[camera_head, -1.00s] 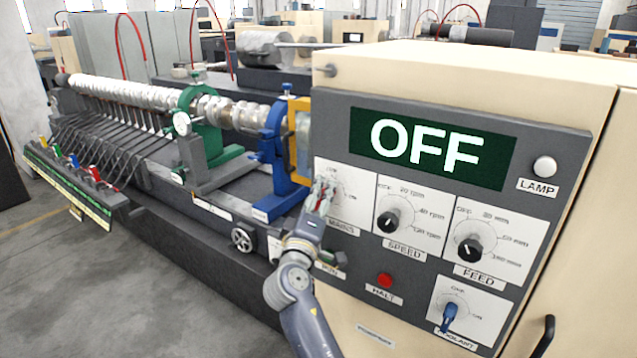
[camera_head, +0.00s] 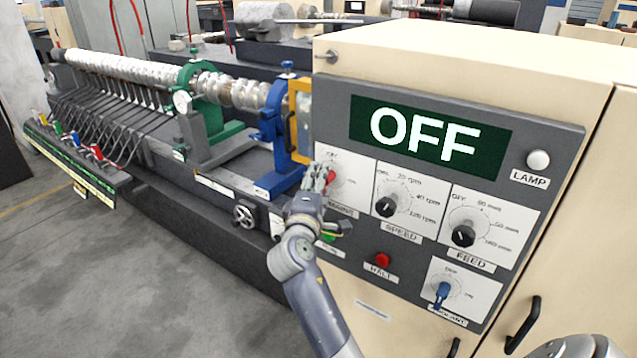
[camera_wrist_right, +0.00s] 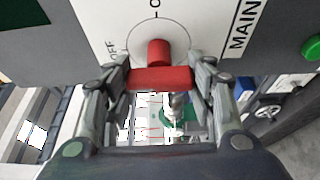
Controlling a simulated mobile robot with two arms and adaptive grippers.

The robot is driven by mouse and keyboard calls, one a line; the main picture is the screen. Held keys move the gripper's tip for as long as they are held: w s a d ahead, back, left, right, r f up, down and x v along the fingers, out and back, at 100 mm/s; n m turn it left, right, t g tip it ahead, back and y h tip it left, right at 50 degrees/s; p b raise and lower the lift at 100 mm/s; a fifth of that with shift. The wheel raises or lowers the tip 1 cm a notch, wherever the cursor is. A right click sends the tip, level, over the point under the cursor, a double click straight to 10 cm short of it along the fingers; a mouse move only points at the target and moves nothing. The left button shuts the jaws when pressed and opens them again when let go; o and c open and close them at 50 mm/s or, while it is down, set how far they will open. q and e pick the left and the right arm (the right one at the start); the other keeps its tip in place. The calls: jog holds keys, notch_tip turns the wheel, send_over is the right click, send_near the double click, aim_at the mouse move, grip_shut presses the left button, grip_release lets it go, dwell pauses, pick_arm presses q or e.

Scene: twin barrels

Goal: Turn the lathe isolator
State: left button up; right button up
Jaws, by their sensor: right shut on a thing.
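The lathe isolator is the red handle (camera_head: 331,177) on the white dial plate at the left of the control panel, labelled MAINS. My right gripper (camera_head: 321,182) is at this plate and partly covers it. In the right wrist view, my right gripper (camera_wrist_right: 162,82) is shut on the red handle (camera_wrist_right: 160,77), with one finger at each end of its bar. The dial's OFF mark (camera_wrist_right: 112,48) shows left of the handle there. The display (camera_head: 427,135) reads OFF. My left gripper is not in view.
Speed (camera_head: 387,205) and feed (camera_head: 463,236) knobs, a red halt button (camera_head: 382,259) and a blue coolant handle (camera_head: 442,294) sit right of and below the isolator. A green button (camera_wrist_right: 312,48) is close by. The lathe bed with blue rest (camera_head: 273,140) lies left; floor in front is clear.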

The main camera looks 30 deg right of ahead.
jog(key=shift+d+r, duration=0.1)
jog(key=shift+r, duration=0.15)
jog(key=o, duration=0.8)
jog(key=shift+o, duration=1.4)
jog(key=shift+f, duration=0.1)
jog(key=shift+d+f, duration=0.1)
jog(key=v, duration=0.7)
jog(key=shift+s+a, duration=0.2)
jog(key=shift+a, duration=0.05)
